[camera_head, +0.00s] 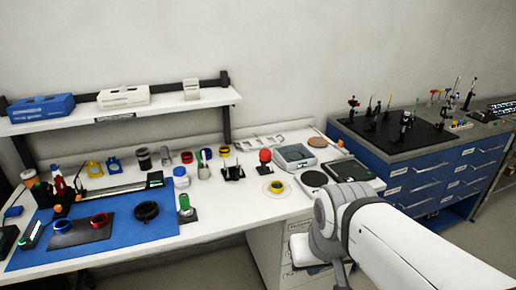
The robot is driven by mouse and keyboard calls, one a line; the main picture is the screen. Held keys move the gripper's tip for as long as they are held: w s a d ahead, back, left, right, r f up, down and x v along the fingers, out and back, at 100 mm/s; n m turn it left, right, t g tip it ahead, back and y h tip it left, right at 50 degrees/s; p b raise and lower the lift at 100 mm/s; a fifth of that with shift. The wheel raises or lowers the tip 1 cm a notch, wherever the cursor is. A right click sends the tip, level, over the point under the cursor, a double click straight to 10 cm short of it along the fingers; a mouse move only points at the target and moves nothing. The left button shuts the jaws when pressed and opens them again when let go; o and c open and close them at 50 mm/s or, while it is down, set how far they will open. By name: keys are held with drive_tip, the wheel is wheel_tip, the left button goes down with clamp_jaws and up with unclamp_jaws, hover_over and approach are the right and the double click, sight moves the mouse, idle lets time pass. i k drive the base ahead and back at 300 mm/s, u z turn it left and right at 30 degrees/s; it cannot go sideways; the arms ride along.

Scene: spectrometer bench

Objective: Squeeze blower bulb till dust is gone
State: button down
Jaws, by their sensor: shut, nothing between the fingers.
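A red rounded, bulb-like thing (265,156) stands near the back of the white bench, right of centre; it may be the blower bulb, but it is too small to be sure. In front of it lies a pale disc with a yellow ring and dark middle (276,187). A red and white upright thing (59,184) stands at the far left, its kind unclear. I cannot make out any dust. My white arm reaches in from the lower right and bends down in front of the bench. My gripper's fingers do not show.
A blue mat (50,236) with rings and a dark plate covers the bench's left front. A grey balance-like device (295,156) and a dark flat device (350,170) stand at right. A shelf (130,112) hangs behind. A blue drawer cabinet (430,180) is right.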

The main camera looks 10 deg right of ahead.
sight(266, 155)
drive_tip(key=u, duration=0.4)
drive_tip(key=i, duration=1.4)
drive_tip(key=u, duration=0.15)
